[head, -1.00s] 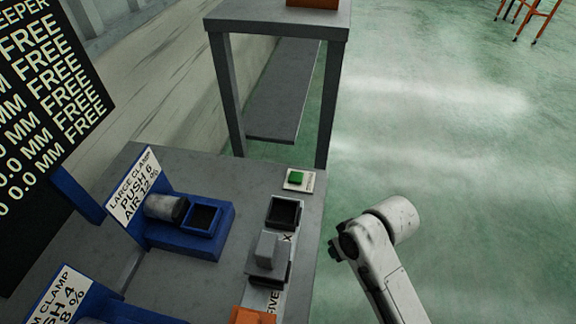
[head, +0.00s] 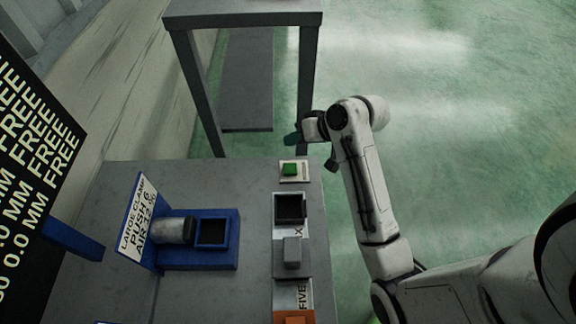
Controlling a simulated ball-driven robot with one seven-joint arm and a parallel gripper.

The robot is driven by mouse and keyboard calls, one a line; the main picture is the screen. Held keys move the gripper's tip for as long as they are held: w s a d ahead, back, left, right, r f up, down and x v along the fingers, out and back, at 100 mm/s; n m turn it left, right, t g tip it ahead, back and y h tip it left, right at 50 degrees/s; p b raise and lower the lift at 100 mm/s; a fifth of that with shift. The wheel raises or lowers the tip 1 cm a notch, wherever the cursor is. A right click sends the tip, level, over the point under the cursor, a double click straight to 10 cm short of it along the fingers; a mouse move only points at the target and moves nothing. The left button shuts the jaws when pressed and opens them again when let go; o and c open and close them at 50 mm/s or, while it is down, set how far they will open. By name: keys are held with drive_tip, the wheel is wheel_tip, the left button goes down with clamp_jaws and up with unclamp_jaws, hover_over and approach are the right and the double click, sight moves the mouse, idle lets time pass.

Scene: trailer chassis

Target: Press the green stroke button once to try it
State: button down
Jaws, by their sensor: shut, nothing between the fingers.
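The green stroke button (head: 290,169) sits on a small pale plate at the far right corner of the grey bench top (head: 180,178). It is fully in view, and nothing covers it. My gripper (head: 291,139) shows at the end of the white arm, just beyond the button in the picture, in front of the right leg of the grey stand. It is small and dark here, and it is shut and empty. A gap shows between it and the button. Its height over the bench is hard to tell.
A blue large clamp (head: 225,258) with a label stands left of the button. A black square socket (head: 289,208) and a grey block (head: 292,252) lie nearer me. A grey stand (head: 245,19) rises behind the bench. Green floor (head: 450,110) is open at right.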

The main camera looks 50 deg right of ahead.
drive_tip(key=shift+f, duration=0.1)
drive_tip(key=b, duration=0.8)
hover_over(294, 168)
wheel_tip(294, 168, down, 6)
drive_tip(key=shift+f, duration=0.2)
drive_tip(key=shift+a+f, duration=0.1)
drive_tip(key=shift+f, duration=1)
drive_tip(key=shift+f, duration=0.1)
idle(0.5)
drive_tip(key=shift+f, duration=0.3)
drive_tip(key=shift+f, duration=0.55)
idle(0.9)
drive_tip(key=shift+r, duration=0.1)
drive_tip(key=shift+r+p, duration=0.9)
